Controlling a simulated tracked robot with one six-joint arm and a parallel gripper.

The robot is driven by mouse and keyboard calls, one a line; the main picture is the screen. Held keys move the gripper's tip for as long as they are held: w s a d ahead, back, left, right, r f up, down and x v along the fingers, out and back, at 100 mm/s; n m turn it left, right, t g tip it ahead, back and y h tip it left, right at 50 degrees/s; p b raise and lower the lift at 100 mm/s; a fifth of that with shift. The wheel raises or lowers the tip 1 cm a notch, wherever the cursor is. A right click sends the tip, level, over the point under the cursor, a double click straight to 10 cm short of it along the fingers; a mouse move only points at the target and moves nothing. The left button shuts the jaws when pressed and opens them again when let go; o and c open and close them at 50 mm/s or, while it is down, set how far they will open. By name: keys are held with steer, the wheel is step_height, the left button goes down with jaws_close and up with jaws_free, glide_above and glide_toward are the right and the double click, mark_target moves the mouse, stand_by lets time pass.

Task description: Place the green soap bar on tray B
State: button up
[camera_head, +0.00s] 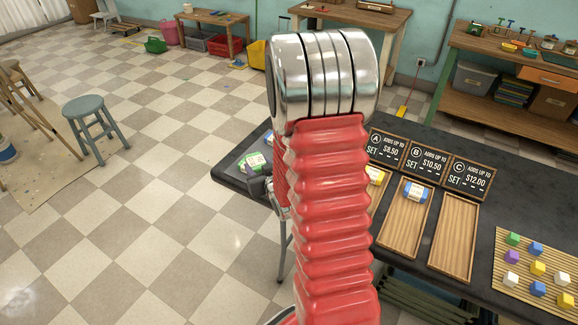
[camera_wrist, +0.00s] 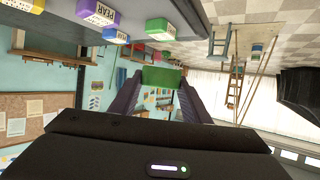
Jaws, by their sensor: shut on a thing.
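In the wrist view my gripper (camera_wrist: 161,84) is shut on a green soap bar (camera_wrist: 161,76), held between its two dark fingers. In the head view a green bar with a white label (camera_head: 254,161) shows at the table's left end, beside the dark part of my gripper (camera_head: 260,186); I cannot tell whether it is the held one. Tray B (camera_head: 401,237) is a wooden tray below sign B (camera_head: 428,160). My gripper is well left of tray B.
Tray A (camera_head: 379,194), partly hidden by my arm, holds a yellow labelled bar (camera_head: 375,177). Tray C (camera_head: 455,240) is empty. A slatted mat with several coloured cubes (camera_head: 512,257) lies at the right. Several labelled bars, one purple (camera_wrist: 102,12), show in the wrist view.

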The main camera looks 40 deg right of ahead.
steer(key=s+d+f+m+h, duration=0.1)
steer(key=s+d, duration=0.2)
steer(key=d, duration=0.3)
steer(key=s+d+f+m+h, duration=0.1)
steer(key=s+d, duration=0.3)
steer(key=d, duration=0.3)
steer(key=shift+d+g, duration=0.15)
steer(key=shift+g, duration=0.25)
steer(key=shift+f, duration=2.85)
steer(key=shift+f, duration=0.1)
steer(key=shift+f, duration=2)
steer(key=o, duration=1.1)
steer(key=shift+f, duration=0.1)
